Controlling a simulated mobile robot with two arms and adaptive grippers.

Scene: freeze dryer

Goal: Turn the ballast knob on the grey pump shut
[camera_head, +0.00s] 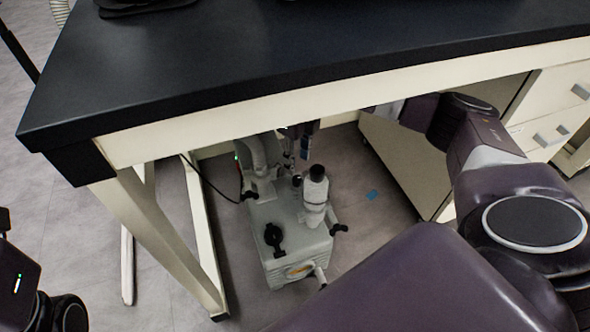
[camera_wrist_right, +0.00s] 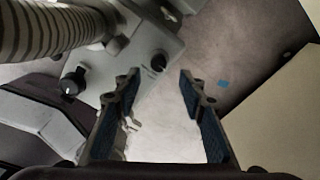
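The grey pump (camera_head: 290,235) stands on the floor under the bench. A black knob (camera_head: 273,236) sits on its top face, and other black fittings (camera_head: 340,228) show at its sides. The wrist view shows two black knobs on the grey housing, one with a white mark (camera_wrist_right: 72,82) at left and one beside small print (camera_wrist_right: 158,60). The print is too small to read, so I cannot tell which is the ballast knob. My right gripper (camera_wrist_right: 160,75) is open and empty, its fingertips near the knob by the print. In the head view it (camera_head: 304,145) is partly hidden below the bench edge.
The black bench top (camera_head: 250,55) and its pale front rail (camera_head: 330,105) overhang the pump. A bench leg (camera_head: 165,235) stands to the left, a pale cabinet (camera_head: 405,160) to the right. A ribbed hose (camera_wrist_right: 40,30) crosses the wrist view. A blue patch (camera_head: 373,195) lies on the floor.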

